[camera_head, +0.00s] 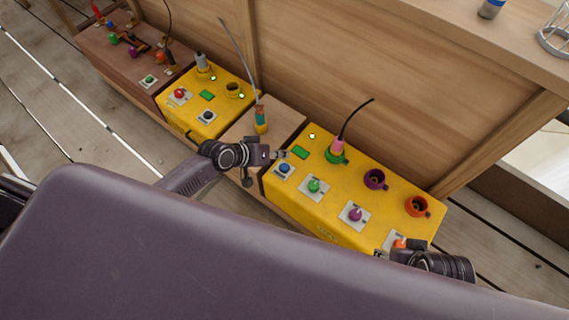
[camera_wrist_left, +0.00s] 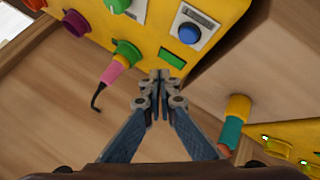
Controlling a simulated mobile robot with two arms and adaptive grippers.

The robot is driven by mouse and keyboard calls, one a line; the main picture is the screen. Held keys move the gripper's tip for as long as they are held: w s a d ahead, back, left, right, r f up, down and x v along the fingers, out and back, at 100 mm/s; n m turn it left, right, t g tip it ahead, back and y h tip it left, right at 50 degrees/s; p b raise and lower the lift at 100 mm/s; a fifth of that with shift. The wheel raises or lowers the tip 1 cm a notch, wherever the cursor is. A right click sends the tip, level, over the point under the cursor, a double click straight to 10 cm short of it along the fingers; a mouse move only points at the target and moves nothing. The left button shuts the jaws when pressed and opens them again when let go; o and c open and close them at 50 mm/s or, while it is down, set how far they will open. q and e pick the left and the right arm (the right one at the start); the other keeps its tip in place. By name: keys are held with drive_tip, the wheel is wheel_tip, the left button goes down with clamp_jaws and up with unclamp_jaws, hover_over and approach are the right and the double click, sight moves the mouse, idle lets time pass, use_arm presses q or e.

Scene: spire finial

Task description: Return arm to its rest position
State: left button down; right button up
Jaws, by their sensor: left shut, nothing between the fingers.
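My left gripper (camera_head: 278,155) is shut and empty beside the left end of the large yellow box (camera_head: 335,197). In the left wrist view its closed fingertips (camera_wrist_left: 160,75) point toward the yellow box, close to the blue button (camera_wrist_left: 190,33) and the green display (camera_wrist_left: 172,59); I cannot tell if they touch it. My right gripper (camera_head: 392,251) shows only in part at the front right of the yellow box, near an orange knob (camera_head: 399,243). Its fingers are too unclear to judge.
A pink plug (camera_head: 336,145) with a black cable sits in a green socket. Purple (camera_head: 374,179) and orange (camera_head: 416,205) sockets look empty. A smaller yellow box (camera_head: 207,100) and a brown box (camera_head: 130,50) stand farther left.

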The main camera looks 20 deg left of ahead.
idle(0.8)
